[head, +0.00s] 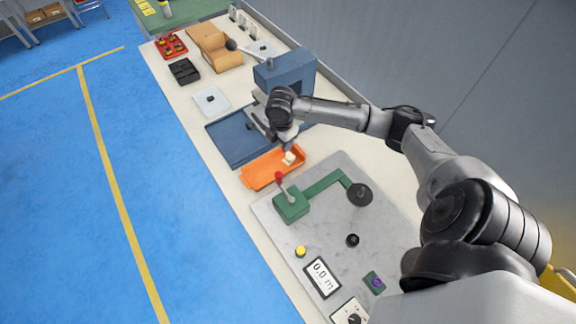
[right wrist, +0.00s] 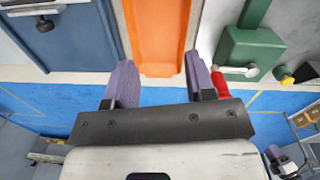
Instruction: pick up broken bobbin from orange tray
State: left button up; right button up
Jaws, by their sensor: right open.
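The orange tray (head: 262,175) lies on the bench in the head view, between a blue base and a green-handled device. A small whitish bobbin (head: 289,158) sits at its right end; I cannot make out the damage. My right gripper (head: 288,146) is above that end of the tray, close to the bobbin and partly covering the area. In the right wrist view the tray (right wrist: 160,40) runs between the two purple fingers of my right gripper (right wrist: 157,58), which are apart with nothing seen between them. The bobbin does not show in that view. My left gripper is out of view.
A blue machine (head: 285,72) stands behind the gripper. The green device (head: 291,205) with a red-knobbed lever rises just in front of the tray. A red tray (head: 171,46) and a black tray (head: 184,70) lie farther along the bench.

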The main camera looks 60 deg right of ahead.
jog(key=d+f, duration=0.1)
jog(key=d, duration=0.2)
jog(key=b, duration=0.2)
send_over(287, 158)
jog(key=f, duration=0.6)
jog(key=shift+a+f, duration=0.25)
jog(key=shift+a, duration=0.05)
jog(key=shift+d+f, duration=0.1)
jog(key=shift+f, duration=0.85)
jog(key=f, duration=0.4)
jog(key=shift+s+d+b, duration=0.1)
jog(key=shift+d+b, duration=0.15)
jog(key=shift+b, duration=0.1)
jog(key=shift+f+n, duration=0.3)
jog(key=shift+c, duration=0.3)
jog(key=c, duration=0.5)
jog(key=shift+c, duration=0.3)
